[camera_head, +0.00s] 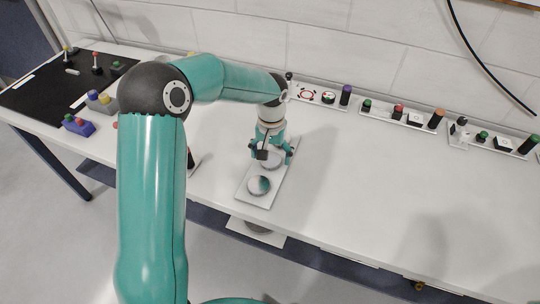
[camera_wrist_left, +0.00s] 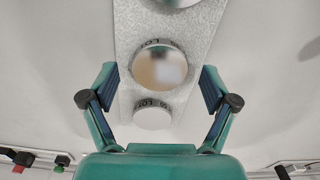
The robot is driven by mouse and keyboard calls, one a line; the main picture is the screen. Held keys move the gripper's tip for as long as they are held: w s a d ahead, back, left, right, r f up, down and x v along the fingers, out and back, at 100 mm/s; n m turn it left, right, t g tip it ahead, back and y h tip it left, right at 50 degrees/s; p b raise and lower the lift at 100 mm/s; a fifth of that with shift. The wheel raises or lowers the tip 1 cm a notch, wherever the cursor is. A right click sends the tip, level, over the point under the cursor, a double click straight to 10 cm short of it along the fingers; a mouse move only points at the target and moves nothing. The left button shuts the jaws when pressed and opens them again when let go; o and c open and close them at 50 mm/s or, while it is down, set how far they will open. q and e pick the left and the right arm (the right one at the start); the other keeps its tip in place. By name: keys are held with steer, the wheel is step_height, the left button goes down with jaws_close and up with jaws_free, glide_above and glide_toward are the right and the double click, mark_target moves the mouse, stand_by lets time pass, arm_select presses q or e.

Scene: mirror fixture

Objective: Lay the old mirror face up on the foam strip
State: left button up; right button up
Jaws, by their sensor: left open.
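A pale, narrow strip (camera_head: 277,186) lies on the white table; in the left wrist view it looks like grey speckled foam (camera_wrist_left: 202,35). A round reflective disc (camera_head: 259,185) lies on its near part. Another disc (camera_head: 271,158) is under my left gripper (camera_head: 271,155), partly hidden. The left wrist view shows a mirror-like disc (camera_wrist_left: 160,66) in a lettered ring, a plain pale disc (camera_wrist_left: 152,117) and a cut-off disc (camera_wrist_left: 178,2). I cannot tell which is the old mirror. My left gripper (camera_wrist_left: 158,88) is open and empty above the strip, its fingers either side. My right gripper is not seen.
Trays with coloured buttons and knobs (camera_head: 400,113) line the wall at the back. A black mat (camera_head: 50,92) with small controls lies at the left, beside a blue block (camera_head: 78,125). The table right of the strip is clear. My left arm hides part of the table.

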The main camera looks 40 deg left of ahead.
mark_target(271, 159)
arm_select(q)
step_height(271, 159, up, 12)
steer(key=shift+f, duration=0.25)
stand_by(0.6)
